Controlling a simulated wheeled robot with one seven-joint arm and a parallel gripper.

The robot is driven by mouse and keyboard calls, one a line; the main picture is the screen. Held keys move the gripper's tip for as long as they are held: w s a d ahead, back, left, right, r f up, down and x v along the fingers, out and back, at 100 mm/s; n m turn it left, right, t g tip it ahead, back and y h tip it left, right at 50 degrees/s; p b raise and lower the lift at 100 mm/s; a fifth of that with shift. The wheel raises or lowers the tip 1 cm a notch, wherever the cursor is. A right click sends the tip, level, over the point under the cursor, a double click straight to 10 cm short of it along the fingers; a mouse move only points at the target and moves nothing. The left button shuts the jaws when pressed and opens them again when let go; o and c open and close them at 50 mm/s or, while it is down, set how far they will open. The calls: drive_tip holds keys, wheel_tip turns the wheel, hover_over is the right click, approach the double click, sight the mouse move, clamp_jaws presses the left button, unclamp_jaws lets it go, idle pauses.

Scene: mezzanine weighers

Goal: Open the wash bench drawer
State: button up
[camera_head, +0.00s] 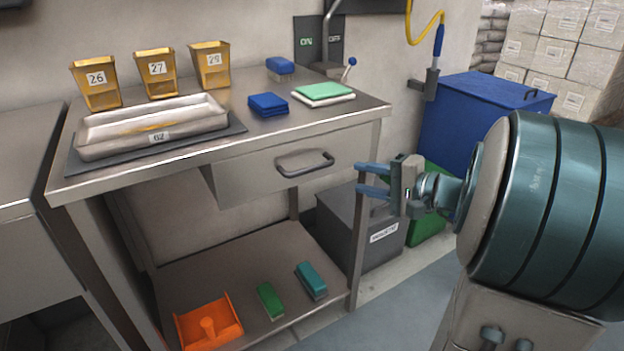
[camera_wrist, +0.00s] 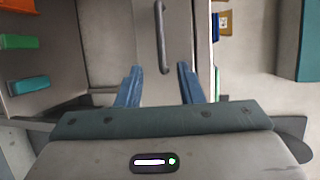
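The wash bench drawer (camera_head: 247,180) is a grey metal front under the bench top, and it looks shut. In the wrist view my gripper (camera_wrist: 158,72) is open, with nothing between the fingers.
The lower shelf (camera_head: 235,265) holds brushes and an orange dustpan. A grey bin (camera_head: 340,225) and a blue bin (camera_head: 470,110) stand at right. Floor is clear in front.

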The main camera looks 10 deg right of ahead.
sight(316, 169)
drive_tip(key=b+x, duration=0.2)
drive_tip(key=x, duration=1.1)
drive_tip(key=shift+w+a, duration=0.2)
clamp_jaws()
